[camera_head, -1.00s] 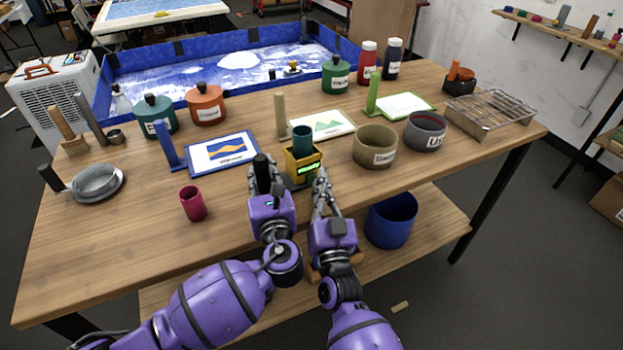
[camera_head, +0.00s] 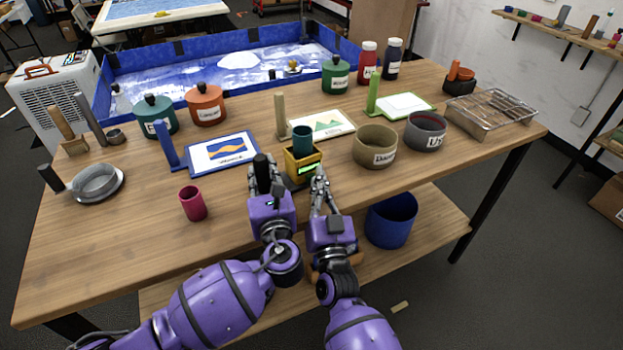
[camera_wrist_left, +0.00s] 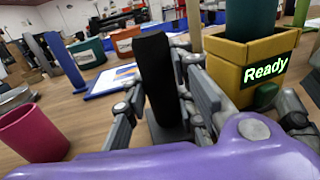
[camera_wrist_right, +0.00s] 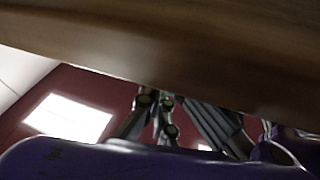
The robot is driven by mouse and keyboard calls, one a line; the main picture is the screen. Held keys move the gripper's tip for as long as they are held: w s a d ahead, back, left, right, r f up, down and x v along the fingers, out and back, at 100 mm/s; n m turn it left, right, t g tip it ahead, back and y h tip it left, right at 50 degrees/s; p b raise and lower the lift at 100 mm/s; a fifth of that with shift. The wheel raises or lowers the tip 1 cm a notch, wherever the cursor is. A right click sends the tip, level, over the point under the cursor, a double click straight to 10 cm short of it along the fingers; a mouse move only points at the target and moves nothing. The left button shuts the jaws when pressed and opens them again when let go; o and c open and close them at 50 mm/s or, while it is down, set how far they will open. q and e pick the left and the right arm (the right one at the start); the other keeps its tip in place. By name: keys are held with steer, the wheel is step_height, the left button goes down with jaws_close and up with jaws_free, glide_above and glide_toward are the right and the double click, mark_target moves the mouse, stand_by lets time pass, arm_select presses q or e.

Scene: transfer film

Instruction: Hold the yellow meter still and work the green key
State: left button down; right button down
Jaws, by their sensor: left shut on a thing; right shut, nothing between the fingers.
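The yellow meter (camera_head: 304,160) stands near the table's front edge with a dark teal cylinder (camera_head: 302,138) upright in its top. In the left wrist view its lit display (camera_wrist_left: 266,69) reads "Ready". The green key (camera_wrist_left: 265,96) is a small dark green knob below the display, partly covered by grey fingers. My left gripper (camera_head: 266,186) is shut around an upright black handle (camera_wrist_left: 156,70) left of the meter's body. My right gripper (camera_head: 320,186) is shut and empty close in front of the meter; I cannot tell whether it touches the key.
A pink cup (camera_head: 193,203) stands left of my grippers. A beige bowl (camera_head: 375,147) and a grey bowl (camera_head: 426,131) stand to the right. Framed cards (camera_head: 222,152) lie behind. The front right of the table is clear. A blue bin (camera_head: 391,220) sits on the lower shelf.

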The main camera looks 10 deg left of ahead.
arm_select(q)
steer(key=shift+s+d+r, duration=0.1)
steer(key=shift+s+r, duration=0.05)
arm_select(e)
steer(key=shift+w+a, duration=0.3)
steer(key=shift+w, duration=0.05)
stand_by(0.8)
steer(key=shift+f, duration=0.1)
arm_select(q)
steer(key=shift+w+f, duration=0.2)
steer(key=shift+w, duration=0.05)
arm_select(e)
steer(key=shift+s+d+f, duration=0.3)
steer(key=shift+s+f, duration=0.1)
arm_select(q)
steer(key=shift+s, duration=0.15)
arm_select(e)
steer(key=shift+s+d, duration=0.3)
steer(key=shift+s, duration=0.05)
steer(key=shift+s+d+f, duration=0.1)
steer(key=shift+s+d, duration=0.25)
steer(key=shift+s+d+r, duration=0.2)
steer(key=shift+s+d, duration=0.4)
steer(key=shift+s, duration=0.2)
steer(key=shift+s+d+r, duration=0.2)
steer(key=shift+s+d, duration=0.35)
steer(key=shift+s, duration=0.25)
